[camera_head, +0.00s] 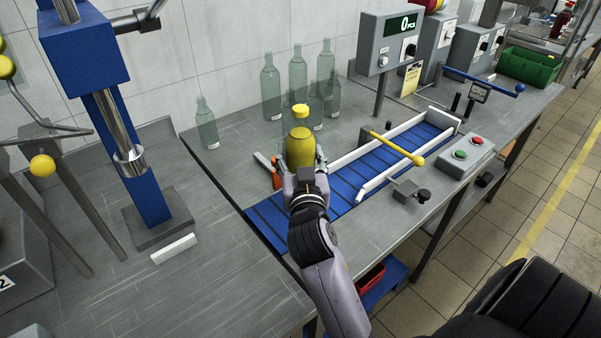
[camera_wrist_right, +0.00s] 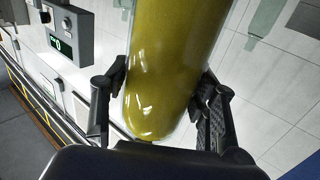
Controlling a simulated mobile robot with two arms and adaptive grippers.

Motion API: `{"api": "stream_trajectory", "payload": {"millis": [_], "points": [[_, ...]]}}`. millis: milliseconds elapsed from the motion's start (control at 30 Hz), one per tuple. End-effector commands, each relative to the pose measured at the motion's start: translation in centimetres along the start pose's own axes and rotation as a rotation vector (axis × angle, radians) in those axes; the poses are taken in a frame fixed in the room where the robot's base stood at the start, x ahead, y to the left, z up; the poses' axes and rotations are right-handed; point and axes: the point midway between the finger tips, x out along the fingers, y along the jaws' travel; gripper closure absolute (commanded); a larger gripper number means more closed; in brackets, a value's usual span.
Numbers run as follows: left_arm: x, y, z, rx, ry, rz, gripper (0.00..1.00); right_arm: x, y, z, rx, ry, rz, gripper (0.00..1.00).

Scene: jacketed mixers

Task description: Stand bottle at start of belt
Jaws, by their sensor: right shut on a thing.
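A bottle (camera_head: 301,146) of yellow liquid with a yellow cap is held upright in my right gripper (camera_head: 300,165), in the middle of the head view. In the right wrist view the yellow bottle (camera_wrist_right: 168,70) stands between the two fingers, which press on its sides. The blue belt (camera_head: 368,170) runs from lower left to upper right between white rails. The bottle is over or near the belt's left part; my gripper hides its base, so I cannot tell whether it touches. My left gripper is not in view.
Several empty clear bottles (camera_head: 270,88) stand behind the belt. An orange-handled object (camera_head: 267,166) lies left of my gripper. A yellow-knobbed lever (camera_head: 398,149) crosses over the belt. A button box (camera_head: 468,153) sits at the front right. The left worktop is mostly clear.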

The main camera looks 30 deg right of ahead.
Motion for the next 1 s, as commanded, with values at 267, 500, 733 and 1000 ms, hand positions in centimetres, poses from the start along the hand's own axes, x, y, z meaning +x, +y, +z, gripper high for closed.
{"api": "stream_trajectory", "payload": {"millis": [267, 500, 733, 1000], "points": [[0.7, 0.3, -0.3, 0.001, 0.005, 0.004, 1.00, 0.0, 0.0, 3.0, -0.001, 0.005, -0.001, 1.00], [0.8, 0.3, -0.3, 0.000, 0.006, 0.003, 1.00, 0.0, 0.0, 4.0, 0.001, 0.010, -0.002, 1.00], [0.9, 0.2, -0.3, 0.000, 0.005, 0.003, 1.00, 0.0, 0.0, 4.1, 0.002, 0.009, -0.002, 1.00], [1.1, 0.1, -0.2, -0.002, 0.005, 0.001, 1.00, 0.0, 0.0, 4.6, 0.000, 0.001, -0.001, 0.33]]}}
